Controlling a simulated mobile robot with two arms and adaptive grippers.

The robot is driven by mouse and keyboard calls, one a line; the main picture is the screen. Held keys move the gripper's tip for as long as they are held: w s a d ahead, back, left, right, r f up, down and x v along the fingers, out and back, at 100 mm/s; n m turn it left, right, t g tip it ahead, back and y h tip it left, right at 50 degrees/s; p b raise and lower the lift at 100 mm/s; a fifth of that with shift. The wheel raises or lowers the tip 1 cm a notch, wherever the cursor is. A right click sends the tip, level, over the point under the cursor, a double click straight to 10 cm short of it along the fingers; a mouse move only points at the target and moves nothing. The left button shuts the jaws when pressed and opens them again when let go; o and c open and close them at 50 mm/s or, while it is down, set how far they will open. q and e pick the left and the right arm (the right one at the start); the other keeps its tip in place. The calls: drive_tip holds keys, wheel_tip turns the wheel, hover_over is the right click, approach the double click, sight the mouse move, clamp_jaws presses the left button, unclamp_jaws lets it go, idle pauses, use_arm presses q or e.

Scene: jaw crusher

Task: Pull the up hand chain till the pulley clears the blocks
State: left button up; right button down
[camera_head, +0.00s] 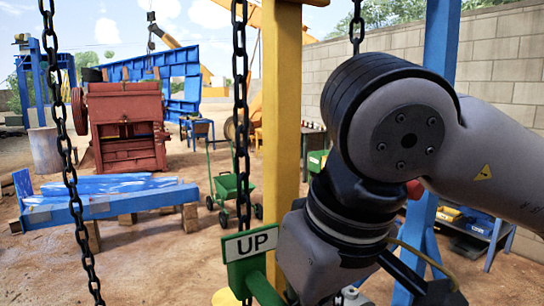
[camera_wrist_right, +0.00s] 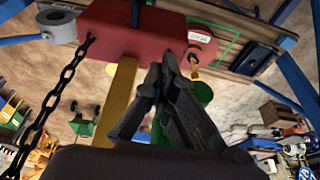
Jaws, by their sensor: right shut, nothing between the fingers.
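A dark hand chain (camera_head: 241,120) hangs in the head view and runs down to the green and white UP sign (camera_head: 251,243). A second dark chain (camera_head: 70,150) hangs further left. A chain (camera_wrist_right: 62,92) also shows at the left of the right wrist view; I cannot tell which one. My right gripper (camera_wrist_right: 168,62) is shut and empty, apart from that chain, in front of a red housing (camera_wrist_right: 125,35). My right arm fills the right of the head view. My left gripper is not in view. I cannot make out the pulley for certain.
A yellow post (camera_head: 281,110) stands right behind the UP chain. A blue frame (camera_head: 110,198) rests on wooden blocks (camera_head: 190,217) at left. A red machine (camera_head: 125,125) and a green cart (camera_head: 232,188) stand farther back. Sandy ground between them is open.

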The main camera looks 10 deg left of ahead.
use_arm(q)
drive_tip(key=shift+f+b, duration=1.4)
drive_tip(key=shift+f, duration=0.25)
use_arm(e)
drive_tip(key=shift+f, duration=2.1)
drive_tip(key=shift+s, duration=0.15)
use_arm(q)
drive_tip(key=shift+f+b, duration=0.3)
use_arm(e)
drive_tip(key=s+d, duration=0.2)
drive_tip(key=s, duration=0.2)
drive_tip(key=shift+d+r, duration=0.35)
drive_tip(key=shift+d, duration=0.05)
drive_tip(key=shift+w, duration=0.1)
use_arm(q)
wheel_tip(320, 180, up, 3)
drive_tip(key=p, duration=0.3)
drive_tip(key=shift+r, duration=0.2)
use_arm(e)
drive_tip(key=s+d+r, duration=0.2)
drive_tip(key=s+r, duration=0.1)
drive_tip(key=r, duration=0.2)
drive_tip(key=shift+s+d, duration=0.15)
drive_tip(key=shift+d, duration=0.05)
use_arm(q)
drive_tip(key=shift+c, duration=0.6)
